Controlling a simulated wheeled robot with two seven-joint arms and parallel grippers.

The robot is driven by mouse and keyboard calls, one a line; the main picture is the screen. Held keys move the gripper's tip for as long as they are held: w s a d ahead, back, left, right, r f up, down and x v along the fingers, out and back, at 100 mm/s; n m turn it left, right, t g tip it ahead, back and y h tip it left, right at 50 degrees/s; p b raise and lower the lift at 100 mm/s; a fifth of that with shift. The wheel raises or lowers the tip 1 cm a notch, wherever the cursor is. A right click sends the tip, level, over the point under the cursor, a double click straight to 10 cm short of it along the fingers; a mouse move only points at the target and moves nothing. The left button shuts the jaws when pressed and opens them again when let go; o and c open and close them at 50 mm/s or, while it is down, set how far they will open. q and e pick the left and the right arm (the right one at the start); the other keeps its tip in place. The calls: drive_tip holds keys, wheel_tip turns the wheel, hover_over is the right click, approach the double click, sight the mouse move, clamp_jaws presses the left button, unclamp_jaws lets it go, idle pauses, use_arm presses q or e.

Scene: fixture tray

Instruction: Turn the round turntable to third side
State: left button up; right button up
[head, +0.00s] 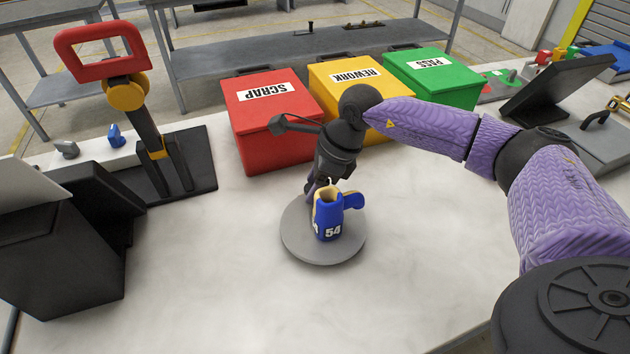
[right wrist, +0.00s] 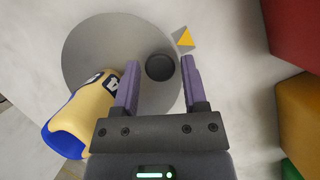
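The round grey turntable (head: 300,245) lies on the white table and also shows in the right wrist view (right wrist: 90,50). A blue and cream part (head: 328,222) marked 54 stands on it; in the right wrist view this part (right wrist: 85,115) is left of the fingers. My right gripper (head: 322,186) is over the far side of the turntable, behind the part. In the right wrist view, its two fingers (right wrist: 158,75) are open, with a round black knob (right wrist: 160,67) between them in the picture and a gap on either side. My left gripper is out of view.
A yellow triangle (right wrist: 185,38) lies beside the turntable's rim. Red (head: 270,147), yellow (head: 330,78) and green (head: 432,72) bins stand behind. A black stand with a red handle (head: 165,160) is at left. The table front is clear.

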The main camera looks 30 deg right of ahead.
clamp_jaws()
idle(1.1)
